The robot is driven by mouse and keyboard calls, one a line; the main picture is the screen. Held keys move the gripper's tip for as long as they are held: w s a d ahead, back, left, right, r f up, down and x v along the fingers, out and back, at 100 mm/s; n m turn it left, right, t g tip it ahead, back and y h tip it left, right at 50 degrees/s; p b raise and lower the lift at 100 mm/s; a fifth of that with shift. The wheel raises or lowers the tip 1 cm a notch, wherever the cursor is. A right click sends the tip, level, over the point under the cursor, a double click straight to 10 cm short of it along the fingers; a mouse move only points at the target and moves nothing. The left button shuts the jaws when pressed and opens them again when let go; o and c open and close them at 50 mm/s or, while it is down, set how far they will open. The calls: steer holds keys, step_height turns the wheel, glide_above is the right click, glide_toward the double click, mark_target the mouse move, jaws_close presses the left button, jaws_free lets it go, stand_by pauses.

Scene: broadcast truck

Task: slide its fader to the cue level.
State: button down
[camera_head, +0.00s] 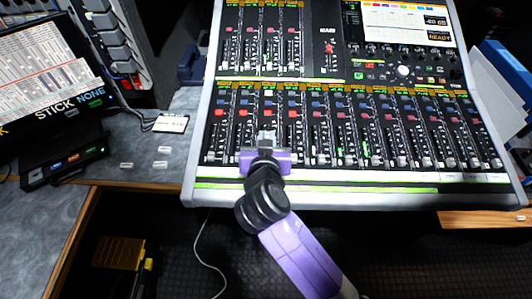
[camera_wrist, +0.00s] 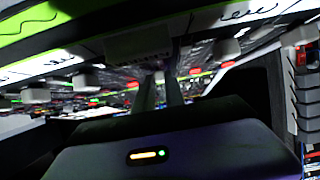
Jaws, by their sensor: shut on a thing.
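The mixing console (camera_head: 195,165) fills the upper right of the head view, with a screen at its top and rows of faders. My purple gripper (camera_head: 266,140) is over the left part of the lower fader row, its fingers low at the panel. It is shut on a fader cap, which the fingers mostly hide. Other white fader caps (camera_head: 323,159) sit near the bottom of their slots to the right. In the wrist view, my two fingers (camera_wrist: 160,88) reach in close together toward the panel, with white caps (camera_wrist: 80,82) around them. The exact cap held cannot be made out.
A small black device (camera_head: 62,160) with a lit front and a monitor reading "STICK NONE" (camera_head: 45,75) stand at left. A card (camera_head: 170,124) and several small white pieces (camera_head: 163,150) lie on the grey desk. Papers (camera_head: 500,90) lie at the right edge.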

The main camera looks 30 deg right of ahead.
steer(key=shift+w+d, duration=0.2)
steer(key=shift+w, duration=0.1)
steer(key=c, duration=1.7)
jaws_free()
steer(key=shift+r, duration=0.1)
steer(key=v, duration=0.7)
steer(key=shift+s+a+r, duration=0.15)
steer(key=shift+s+a, duration=0.05)
steer(key=shift+s, duration=0.15)
